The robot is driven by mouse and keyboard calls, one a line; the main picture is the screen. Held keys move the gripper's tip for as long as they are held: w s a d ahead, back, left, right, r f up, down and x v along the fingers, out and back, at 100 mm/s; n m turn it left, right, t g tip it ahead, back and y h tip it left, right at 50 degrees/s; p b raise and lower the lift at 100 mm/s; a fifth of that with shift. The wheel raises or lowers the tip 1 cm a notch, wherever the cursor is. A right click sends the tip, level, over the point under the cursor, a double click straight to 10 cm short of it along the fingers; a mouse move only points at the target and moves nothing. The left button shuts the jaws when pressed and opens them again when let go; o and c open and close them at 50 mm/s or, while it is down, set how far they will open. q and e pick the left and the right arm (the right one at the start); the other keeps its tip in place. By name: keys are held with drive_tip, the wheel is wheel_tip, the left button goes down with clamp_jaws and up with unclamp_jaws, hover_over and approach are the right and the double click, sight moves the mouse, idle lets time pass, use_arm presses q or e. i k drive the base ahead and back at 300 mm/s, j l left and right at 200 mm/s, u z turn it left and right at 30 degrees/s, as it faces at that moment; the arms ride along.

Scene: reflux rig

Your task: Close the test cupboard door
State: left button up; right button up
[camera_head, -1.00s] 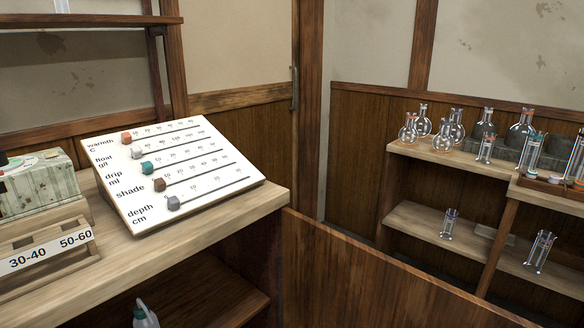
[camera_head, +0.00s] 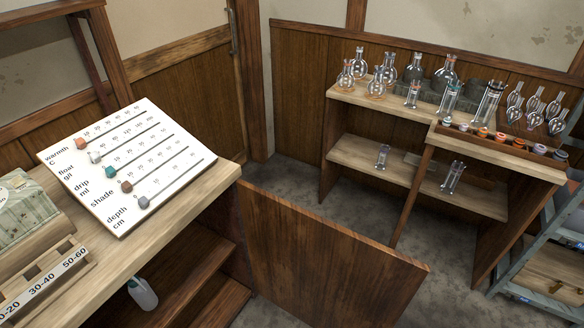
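The cupboard door (camera_head: 315,262) is a flat dark brown wooden panel. It stands swung open, reaching out to the right from the right end of the bench (camera_head: 222,185). The inside of the cupboard under the bench is exposed, with wooden shelves (camera_head: 195,275) and a white bottle with a green top (camera_head: 142,292). No handle is visible on the door face that I see. The door's lower edge is cut off by the bottom of the view. Neither of my grippers is in view.
A slanted white slider board (camera_head: 125,165) sits on the bench, with a labelled wooden rack (camera_head: 45,285) at left. A shelf unit (camera_head: 345,148) with glass flasks stands at the right, beside a grey-blue ladder-like frame (camera_head: 545,235). Bare grey floor (camera_head: 295,185) lies between.

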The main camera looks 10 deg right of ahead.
sight(324, 274)
drive_tip(key=k+j+u, duration=0.1)
drive_tip(key=k+u, duration=0.15)
drive_tip(key=k, duration=0.4)
drive_tip(key=l+u, duration=0.15)
drive_tip(key=u, duration=0.3)
drive_tip(key=l+u, duration=0.15)
drive_tip(key=u, duration=0.35)
drive_tip(key=l+u, duration=0.15)
drive_tip(key=u, duration=0.3)
drive_tip(key=l+u, duration=0.15)
drive_tip(key=u, duration=0.3)
drive_tip(key=k+l, duration=0.15)
drive_tip(key=l, duration=0.3)
drive_tip(key=k+l, duration=0.15)
drive_tip(key=l, duration=0.3)
drive_tip(key=k+l, duration=0.2)
drive_tip(key=l, duration=0.2)
drive_tip(key=k+l, duration=0.15)
drive_tip(key=l, duration=0.3)
drive_tip(key=k+l, duration=0.15)
drive_tip(key=l, duration=0.3)
drive_tip(key=k+l, duration=0.15)
drive_tip(key=l, duration=0.3)
drive_tip(key=k+l, duration=0.2)
drive_tip(key=l, duration=0.25)
drive_tip(key=k+l, duration=0.15)
drive_tip(key=l, duration=0.3)
drive_tip(key=k+j+u, duration=0.15)
drive_tip(key=i+l, duration=0.05)
